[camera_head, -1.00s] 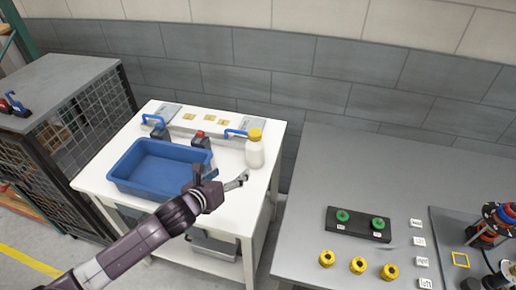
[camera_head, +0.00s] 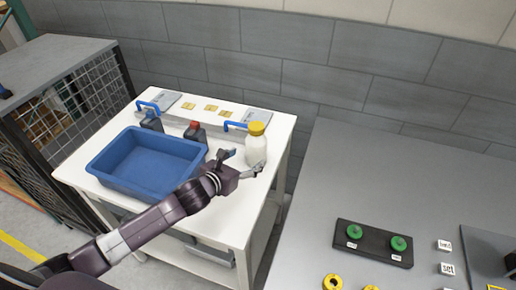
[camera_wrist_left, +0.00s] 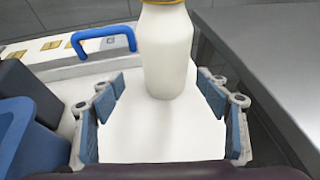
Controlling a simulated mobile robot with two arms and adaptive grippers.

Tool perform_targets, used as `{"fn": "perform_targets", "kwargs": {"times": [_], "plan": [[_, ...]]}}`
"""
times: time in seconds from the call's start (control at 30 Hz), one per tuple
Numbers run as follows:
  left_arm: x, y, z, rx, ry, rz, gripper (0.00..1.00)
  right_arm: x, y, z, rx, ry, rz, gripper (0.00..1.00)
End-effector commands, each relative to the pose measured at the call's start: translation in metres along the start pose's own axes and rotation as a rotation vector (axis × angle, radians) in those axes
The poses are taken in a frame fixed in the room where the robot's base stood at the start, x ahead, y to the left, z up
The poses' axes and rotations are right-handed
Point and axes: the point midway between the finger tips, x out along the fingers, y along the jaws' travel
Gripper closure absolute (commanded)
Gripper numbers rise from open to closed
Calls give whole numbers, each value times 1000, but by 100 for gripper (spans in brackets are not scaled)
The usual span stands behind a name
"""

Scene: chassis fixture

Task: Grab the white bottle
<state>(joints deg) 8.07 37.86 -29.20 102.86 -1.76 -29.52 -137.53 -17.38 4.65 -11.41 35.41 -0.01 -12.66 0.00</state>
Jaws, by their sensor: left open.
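The white bottle (camera_head: 256,149) with a yellow cap stands upright on the right part of the white table (camera_head: 226,214). In the left wrist view the bottle (camera_wrist_left: 166,52) stands ahead, centred between the fingers, with its top cut off by the frame. My left gripper (camera_head: 245,163) is open just in front of the bottle. In the left wrist view its blue-padded fingers (camera_wrist_left: 163,108) are spread on either side, with white tabletop between them. My right gripper is not in view.
A blue bin (camera_head: 145,163) stands left of the gripper. A grey table (camera_head: 320,215) with a black block (camera_head: 373,243) is at right.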

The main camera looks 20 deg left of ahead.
Motion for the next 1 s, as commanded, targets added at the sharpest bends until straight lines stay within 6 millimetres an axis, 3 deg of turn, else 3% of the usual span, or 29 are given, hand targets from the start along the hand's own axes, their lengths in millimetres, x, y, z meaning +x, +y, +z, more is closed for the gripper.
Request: {"fn": "perform_targets", "kwargs": {"times": [0.17, 0.5, 0.87, 1.0], "plan": [[11, -2, 4, -3, 0, 0, 31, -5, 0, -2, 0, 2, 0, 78], [52, -9, 9, -3, 2, 0, 31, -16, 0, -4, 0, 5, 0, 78], [58, -8, 8, -1, 1, -1, 31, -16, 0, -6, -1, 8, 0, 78], [58, -8, 8, -1, 1, -1, 46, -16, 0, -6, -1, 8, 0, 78]]}}
